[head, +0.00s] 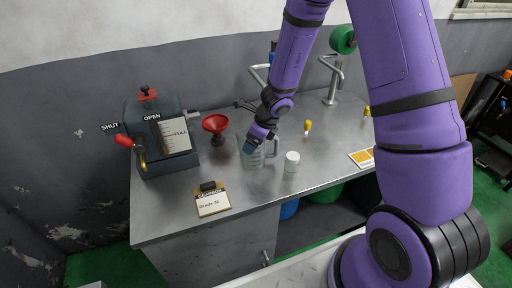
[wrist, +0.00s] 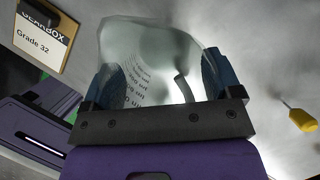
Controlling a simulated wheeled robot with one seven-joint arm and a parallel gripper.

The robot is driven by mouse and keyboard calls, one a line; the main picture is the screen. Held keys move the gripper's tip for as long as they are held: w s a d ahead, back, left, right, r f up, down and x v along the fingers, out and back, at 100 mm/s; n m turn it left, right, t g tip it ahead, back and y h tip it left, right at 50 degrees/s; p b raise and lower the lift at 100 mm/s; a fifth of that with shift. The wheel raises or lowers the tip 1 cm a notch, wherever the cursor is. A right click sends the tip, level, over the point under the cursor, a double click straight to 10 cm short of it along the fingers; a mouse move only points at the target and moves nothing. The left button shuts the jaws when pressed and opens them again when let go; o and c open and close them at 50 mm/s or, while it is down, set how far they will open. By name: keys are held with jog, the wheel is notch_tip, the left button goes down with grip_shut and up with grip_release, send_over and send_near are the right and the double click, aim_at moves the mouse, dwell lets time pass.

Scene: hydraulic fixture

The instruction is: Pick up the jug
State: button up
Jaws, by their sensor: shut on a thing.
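The clear jug (head: 251,157) stands on the steel bench in the head view, with its handle (head: 274,146) to the right. In the wrist view the jug (wrist: 150,45) fills the space ahead of my gripper, and printed markings show on its wall. My gripper (head: 256,140) is at the jug's top; in the wrist view my gripper (wrist: 163,85) has a blue finger on each side of the jug and is shut on it. Whether the jug's base is clear of the bench cannot be told.
A white-lidded container (head: 292,161) stands close right of the jug. A red funnel (head: 215,124) and a dark hydraulic unit (head: 160,135) are to the left. A Grade 32 card (head: 212,203) lies near the front edge. A yellow-handled tool (head: 307,127) is behind right.

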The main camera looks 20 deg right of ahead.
jog(key=shift+r, duration=0.1)
notch_tip(320, 180, up, 10)
jog(key=shift+s, duration=0.15)
dwell(0.5)
